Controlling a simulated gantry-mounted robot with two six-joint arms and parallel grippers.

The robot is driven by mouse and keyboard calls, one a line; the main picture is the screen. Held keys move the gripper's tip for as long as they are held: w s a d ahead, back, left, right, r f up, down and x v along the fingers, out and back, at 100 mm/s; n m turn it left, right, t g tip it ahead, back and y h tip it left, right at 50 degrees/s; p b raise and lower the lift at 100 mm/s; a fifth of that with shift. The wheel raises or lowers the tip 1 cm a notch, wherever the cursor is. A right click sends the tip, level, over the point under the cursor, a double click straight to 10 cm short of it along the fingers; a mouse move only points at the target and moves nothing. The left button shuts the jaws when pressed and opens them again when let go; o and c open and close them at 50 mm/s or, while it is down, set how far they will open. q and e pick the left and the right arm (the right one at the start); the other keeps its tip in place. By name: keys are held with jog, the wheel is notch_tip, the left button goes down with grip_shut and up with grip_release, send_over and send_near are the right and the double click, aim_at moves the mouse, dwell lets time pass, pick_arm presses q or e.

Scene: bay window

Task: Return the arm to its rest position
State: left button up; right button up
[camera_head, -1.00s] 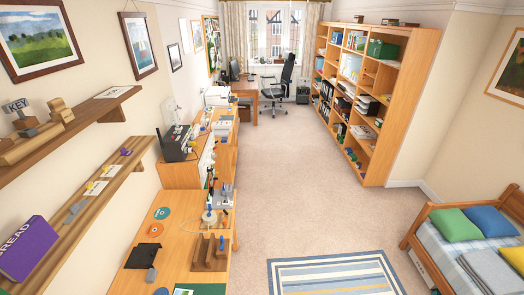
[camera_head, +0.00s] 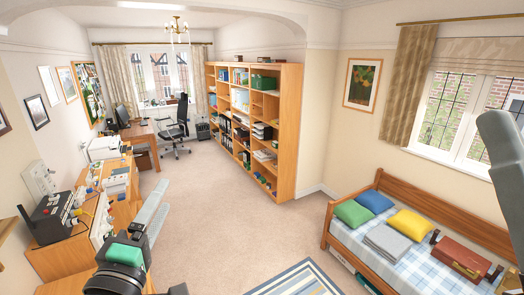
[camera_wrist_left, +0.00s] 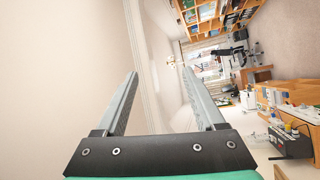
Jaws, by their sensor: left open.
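My left gripper (camera_head: 164,195) is in the lower left of the head view. Its two grey fingers stand apart and point up and away from me, with a black and green body below them. It is in front of the wooden worktop on the left. In the left wrist view the gripper (camera_wrist_left: 159,76) is open, with nothing between its fingers and pale wall behind them.
A wooden desk (camera_head: 70,261) with devices runs along the left wall. A tall bookcase (camera_head: 290,130) stands at the back. A bed (camera_head: 325,226) with cushions and a brown suitcase (camera_head: 461,258) is at the right. The carpet between is clear; a striped rug (camera_head: 300,280) lies in front.

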pick_arm(q)
jog(key=s+r+m+t+h, duration=0.1)
jog(key=s+r+m+t, duration=0.6)
jog(key=s+r+m, duration=0.8)
jog(key=shift+s+d+r+m, duration=0.3)
jog(key=shift+s+d+r, duration=0.1)
jog(key=shift+s+r, duration=1.4)
jog(key=shift+w+r, duration=0.15)
